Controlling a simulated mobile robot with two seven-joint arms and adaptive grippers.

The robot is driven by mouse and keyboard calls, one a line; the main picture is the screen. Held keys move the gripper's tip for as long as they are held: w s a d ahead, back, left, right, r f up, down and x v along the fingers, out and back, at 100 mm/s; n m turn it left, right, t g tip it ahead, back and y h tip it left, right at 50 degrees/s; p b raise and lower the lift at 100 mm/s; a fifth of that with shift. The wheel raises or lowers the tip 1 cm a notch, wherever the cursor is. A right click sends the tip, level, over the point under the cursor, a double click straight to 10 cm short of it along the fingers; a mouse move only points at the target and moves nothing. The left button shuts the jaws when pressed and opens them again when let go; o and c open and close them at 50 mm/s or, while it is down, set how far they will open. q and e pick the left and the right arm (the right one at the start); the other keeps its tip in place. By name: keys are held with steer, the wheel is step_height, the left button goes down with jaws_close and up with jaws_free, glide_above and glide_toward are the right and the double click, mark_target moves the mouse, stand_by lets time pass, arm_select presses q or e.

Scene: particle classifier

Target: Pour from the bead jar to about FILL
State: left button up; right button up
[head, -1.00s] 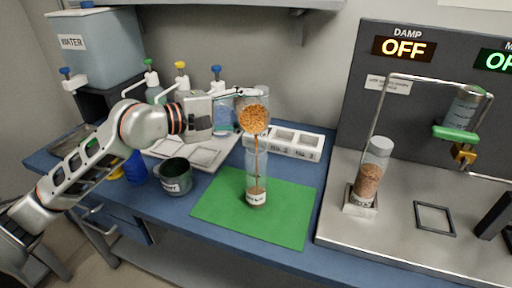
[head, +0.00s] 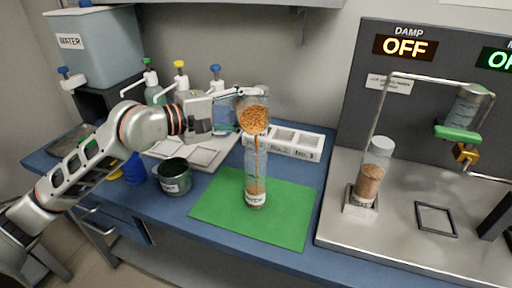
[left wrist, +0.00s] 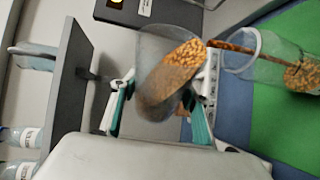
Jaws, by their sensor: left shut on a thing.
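The clear bead jar (head: 254,116), with orange-brown beads inside, is tilted high over the green mat (head: 290,206). My left gripper (head: 244,96) is shut on it; the left wrist view shows the green-padded fingers (left wrist: 160,108) on either side of the jar (left wrist: 166,72). A thin stream of beads runs from its mouth into a tall clear cylinder (head: 256,172), which stands upright on the mat. Beads lie in the cylinder's bottom part, around its white label; the label's writing is too small to read. The cylinder also shows in the left wrist view (left wrist: 243,66). My right gripper is out of view.
A dark cup (head: 174,178) stands left of the mat. A white tray rack (head: 310,146) and several pump bottles are behind. At right, a metal bench (head: 330,238) carries a capped jar of beads (head: 371,178) and a wire stand. An OFF panel (head: 404,48) rises behind.

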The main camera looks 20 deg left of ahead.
arm_select(q)
steer(key=shift+s+r, duration=0.2)
steer(key=shift+w, duration=0.15)
